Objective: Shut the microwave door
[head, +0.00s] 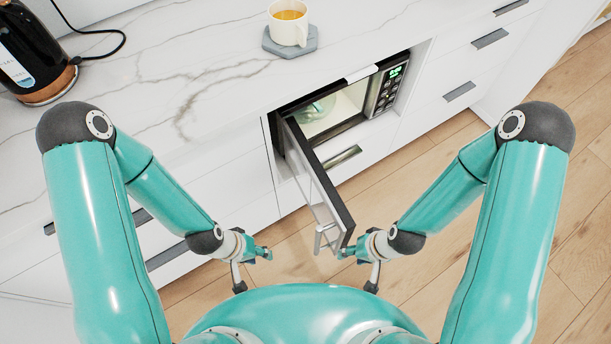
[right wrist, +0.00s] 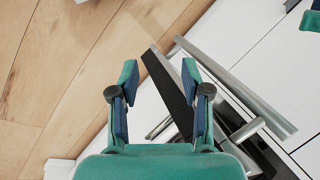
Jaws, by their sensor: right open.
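The microwave (head: 383,93) is built into the cabinet under the counter, with a lit green display. Its door (head: 322,180) stands wide open, swung out from the left side toward me. The door handle (head: 319,237) is a metal bar on the door's left face. My right gripper (head: 357,270) is open at the door's free end. In the right wrist view, the door's dark edge (right wrist: 172,92) shows between the fingers of the right gripper (right wrist: 160,73); I cannot tell whether they touch. My left gripper (head: 254,270) is open and empty, left of the door and apart from it.
A cup (head: 288,28) stands on a grey coaster (head: 276,47) on the marble counter (head: 190,75) above. A dark kettle (head: 32,50) is at the far left. A plate-like item (head: 318,110) shows inside the microwave. Drawers with bar handles flank it. Wooden floor (head: 470,240) lies clear to the right.

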